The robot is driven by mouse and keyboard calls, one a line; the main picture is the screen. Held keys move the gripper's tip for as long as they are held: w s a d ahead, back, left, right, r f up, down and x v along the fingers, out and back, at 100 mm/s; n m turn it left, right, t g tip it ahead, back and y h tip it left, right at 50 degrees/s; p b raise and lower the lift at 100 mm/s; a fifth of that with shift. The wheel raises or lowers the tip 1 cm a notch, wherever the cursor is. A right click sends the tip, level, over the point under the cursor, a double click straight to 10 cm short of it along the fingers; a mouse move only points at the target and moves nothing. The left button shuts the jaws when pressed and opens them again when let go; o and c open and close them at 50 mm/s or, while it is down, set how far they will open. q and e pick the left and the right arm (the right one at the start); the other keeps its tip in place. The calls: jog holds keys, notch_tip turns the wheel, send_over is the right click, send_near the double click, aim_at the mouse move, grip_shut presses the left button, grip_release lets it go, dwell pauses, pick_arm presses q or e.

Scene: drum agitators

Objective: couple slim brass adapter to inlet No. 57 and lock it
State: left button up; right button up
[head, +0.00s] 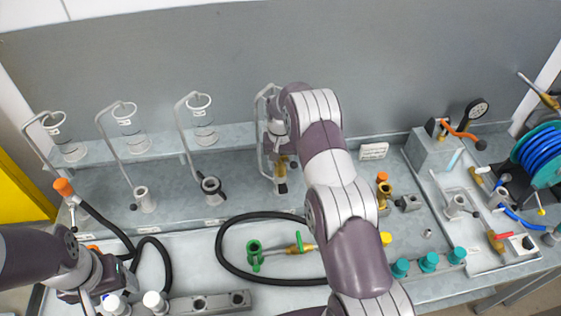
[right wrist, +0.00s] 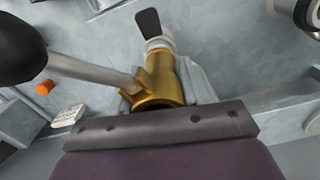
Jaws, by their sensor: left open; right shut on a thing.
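The slim brass adapter (head: 282,163) is upright at the back of the bench, partly hidden by my right arm. It fills the middle of the right wrist view (right wrist: 158,85), with a grey rod running from its side to a dark rounded shape. Inlet numbers are unreadable. My left gripper (head: 92,293) is open and empty at lower left.
Glass funnels on bent pipes (head: 203,118) line the back, with other inlets (head: 145,200) below. A black hose (head: 222,255) loops around a green fitting (head: 255,255). Teal caps (head: 429,262) stand front right. A tray (head: 485,262) and blue hose reel (head: 542,152) occupy the right.

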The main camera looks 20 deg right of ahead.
jog(key=shift+f+b, duration=0.3)
jog(key=shift+f, duration=0.1)
dwell(0.4)
jog(key=shift+s+f, duration=0.15)
dwell(0.4)
jog(key=o, duration=1.2)
jog(key=shift+o, duration=0.4)
jog(key=shift+o, duration=0.2)
notch_tip(320, 180, up, 17)
jog(key=p, duration=1)
jog(key=shift+p, duration=0.4)
